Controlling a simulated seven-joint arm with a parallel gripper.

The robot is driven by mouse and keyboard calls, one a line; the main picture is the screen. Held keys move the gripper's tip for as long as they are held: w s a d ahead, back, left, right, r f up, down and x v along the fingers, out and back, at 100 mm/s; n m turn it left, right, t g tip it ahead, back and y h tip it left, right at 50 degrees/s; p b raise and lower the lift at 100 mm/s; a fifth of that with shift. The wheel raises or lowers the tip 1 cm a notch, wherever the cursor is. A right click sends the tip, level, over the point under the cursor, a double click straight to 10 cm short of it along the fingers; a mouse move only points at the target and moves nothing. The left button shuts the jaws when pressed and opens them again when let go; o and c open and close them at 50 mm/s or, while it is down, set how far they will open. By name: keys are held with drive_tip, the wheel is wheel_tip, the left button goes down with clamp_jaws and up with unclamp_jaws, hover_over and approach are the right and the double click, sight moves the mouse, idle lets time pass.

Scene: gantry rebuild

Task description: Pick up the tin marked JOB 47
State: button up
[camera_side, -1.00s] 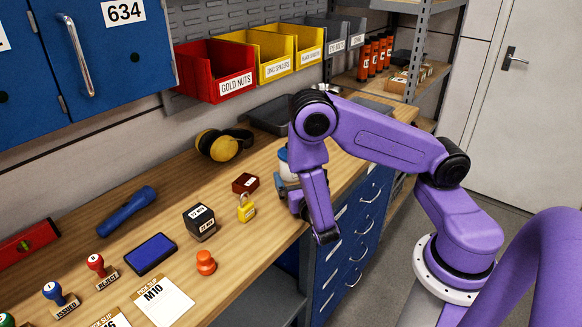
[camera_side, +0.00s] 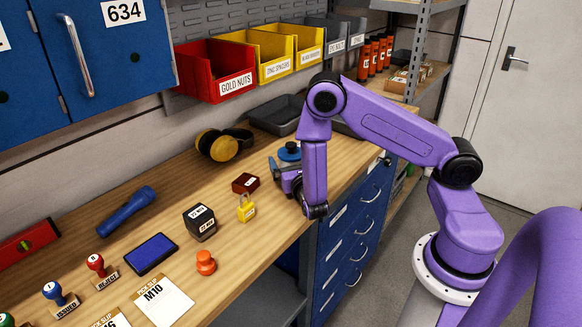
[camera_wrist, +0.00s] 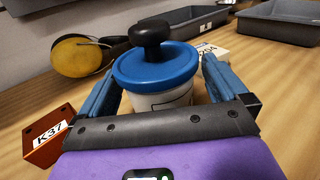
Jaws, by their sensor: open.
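A white tin with a blue lid and black knob (camera_wrist: 158,72) stands in the wrist view between the two blue fingers of my gripper (camera_wrist: 163,78). The fingers are open on either side of it; I cannot tell whether either touches. Its label is mostly hidden behind my gripper's front edge, so no JOB number is readable. In the side view the tin's blue lid (camera_side: 289,152) shows beside my arm, with my gripper (camera_side: 280,170) low over the bench and partly hidden.
A red-brown block marked K37 (camera_wrist: 44,137) sits left of my gripper, near a yellow padlock (camera_side: 246,208). Yellow ear defenders (camera_wrist: 80,56) and grey trays (camera_wrist: 282,20) lie behind. A white tag (camera_wrist: 212,51) lies behind the tin. The bench (camera_side: 225,262) ends at its front edge.

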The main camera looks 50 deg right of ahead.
drive_tip(key=c, duration=1.1)
drive_tip(key=shift+r, duration=0.15)
